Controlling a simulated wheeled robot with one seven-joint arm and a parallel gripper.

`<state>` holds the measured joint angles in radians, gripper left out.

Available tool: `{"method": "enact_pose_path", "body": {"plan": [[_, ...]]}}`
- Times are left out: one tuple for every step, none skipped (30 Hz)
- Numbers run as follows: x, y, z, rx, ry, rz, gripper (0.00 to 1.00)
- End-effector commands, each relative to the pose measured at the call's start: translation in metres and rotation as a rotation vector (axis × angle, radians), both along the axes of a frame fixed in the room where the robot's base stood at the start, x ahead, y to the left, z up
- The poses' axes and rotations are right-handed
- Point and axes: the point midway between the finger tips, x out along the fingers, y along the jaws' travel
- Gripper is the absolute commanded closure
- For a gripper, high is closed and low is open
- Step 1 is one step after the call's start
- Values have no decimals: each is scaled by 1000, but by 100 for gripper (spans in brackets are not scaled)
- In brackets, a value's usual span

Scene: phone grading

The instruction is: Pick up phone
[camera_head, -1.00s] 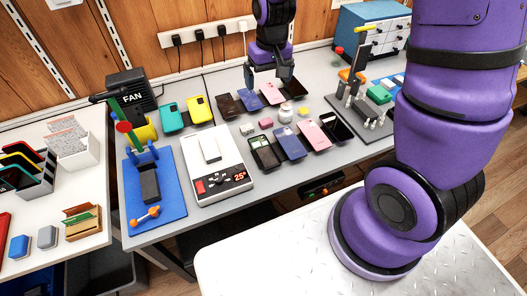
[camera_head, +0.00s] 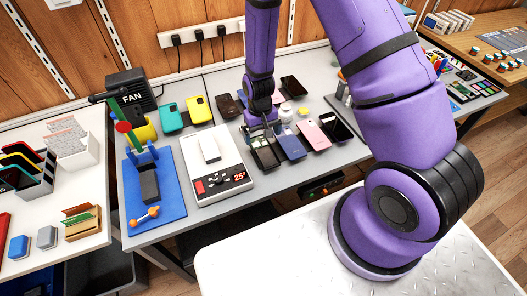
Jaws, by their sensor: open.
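Several phones lie on the grey table. The front row has a black phone (camera_head: 266,158), a blue phone (camera_head: 291,145), a pink phone (camera_head: 313,136) and another black phone (camera_head: 337,127). Behind are a dark brown phone (camera_head: 228,106) and a black phone (camera_head: 294,86). My gripper (camera_head: 262,131) points down, open, at the far end of the leftmost front-row phone. I cannot tell whether it touches that phone. My arm hides part of the back row.
A white heating station (camera_head: 216,185) with a "25°" display stands left of the phones. Teal (camera_head: 171,119) and yellow (camera_head: 198,110) phone cases lie behind it. A small white jar (camera_head: 286,114) sits between the rows. A blue mat (camera_head: 168,205) is farther left.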

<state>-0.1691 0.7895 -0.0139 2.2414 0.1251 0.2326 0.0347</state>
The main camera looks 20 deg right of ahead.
Motion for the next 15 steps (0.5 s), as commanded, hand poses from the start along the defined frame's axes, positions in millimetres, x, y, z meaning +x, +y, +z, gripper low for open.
{"method": "enact_pose_path", "body": {"plan": [[-1,0,-5,0,1,0,0],[-1,0,-7,0,0,0,0],[-1,0,-8,0,0,0,0],[-1,0,-10,0,-1,0,0],[-2,0,-11,0,0,0,0],[-2,0,-13,0,0,0,0],[-2,0,-15,0,1,0,0],[-3,0,-17,0,1,0,0],[-4,0,-22,0,2,0,0],[-5,0,-26,0,2,0,0],[-6,0,-30,0,3,-1,0],[-7,0,-36,0,3,-1,0],[-7,0,-40,0,3,-1,0],[-8,0,-44,0,2,-1,0],[-8,0,-48,0,2,-1,0]]}}
